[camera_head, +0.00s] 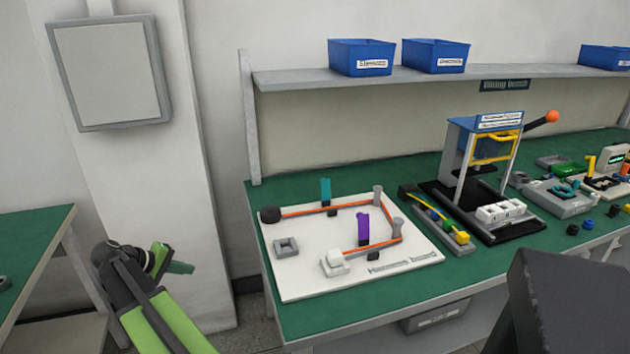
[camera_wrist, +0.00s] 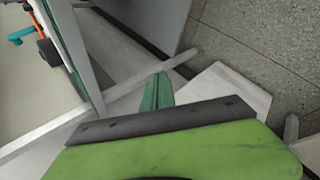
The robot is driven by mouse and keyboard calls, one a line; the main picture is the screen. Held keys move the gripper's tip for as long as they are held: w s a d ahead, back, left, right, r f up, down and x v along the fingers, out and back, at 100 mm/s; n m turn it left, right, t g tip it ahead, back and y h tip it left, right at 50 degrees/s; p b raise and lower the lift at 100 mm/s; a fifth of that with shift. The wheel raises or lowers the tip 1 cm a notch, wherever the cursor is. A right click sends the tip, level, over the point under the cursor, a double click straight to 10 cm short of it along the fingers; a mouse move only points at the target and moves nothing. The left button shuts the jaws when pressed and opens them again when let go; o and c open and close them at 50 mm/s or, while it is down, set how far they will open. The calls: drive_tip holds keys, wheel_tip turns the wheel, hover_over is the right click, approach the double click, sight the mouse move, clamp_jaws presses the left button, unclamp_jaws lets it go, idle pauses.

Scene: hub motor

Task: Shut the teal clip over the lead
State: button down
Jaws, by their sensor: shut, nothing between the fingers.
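The teal clip (camera_head: 326,191) stands upright, open, on the white board (camera_head: 300,260) on the green bench. An orange lead (camera_head: 310,209) runs along the back of the board past the foot of the clip, round grey posts, to a white block at the front. In the wrist view the teal clip (camera_wrist: 22,36) shows at the upper left edge. My gripper (camera_head: 180,268) is left of the bench, in the air, away from the clip. Its green fingers are together and empty; they also show in the wrist view (camera_wrist: 157,92).
A purple clip (camera_head: 362,228) stands upright at the front lead run. A black round piece (camera_head: 270,214) sits at the board's back left corner. A press with an orange-knobbed lever (camera_head: 485,150) stands right of the board. A wall pillar is behind my arm.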

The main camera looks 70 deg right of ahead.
sight(325, 189)
drive_tip(key=s+d+r+m+g+h, duration=0.1)
drive_tip(key=s+d+r, duration=0.3)
drive_tip(key=d, duration=0.5)
drive_tip(key=s+d+r+m+g+h, duration=0.1)
drive_tip(key=s+d+r+g, duration=0.3)
drive_tip(key=d, duration=0.5)
drive_tip(key=s+d+r+m+g+h, duration=0.1)
drive_tip(key=s+d+r+g+h, duration=0.2)
drive_tip(key=d+r, duration=0.5)
drive_tip(key=shift+s+d+m, duration=0.3)
drive_tip(key=shift+s+d, duration=0.15)
drive_tip(key=shift+d, duration=0.1)
drive_tip(key=x, duration=1.9)
drive_tip(key=shift+r, duration=0.1)
drive_tip(key=shift+s+a+r, duration=0.1)
drive_tip(key=shift+s+a, duration=1)
drive_tip(key=shift+a, duration=0.05)
drive_tip(key=shift+s+a, duration=0.2)
drive_tip(key=shift+a, duration=0.1)
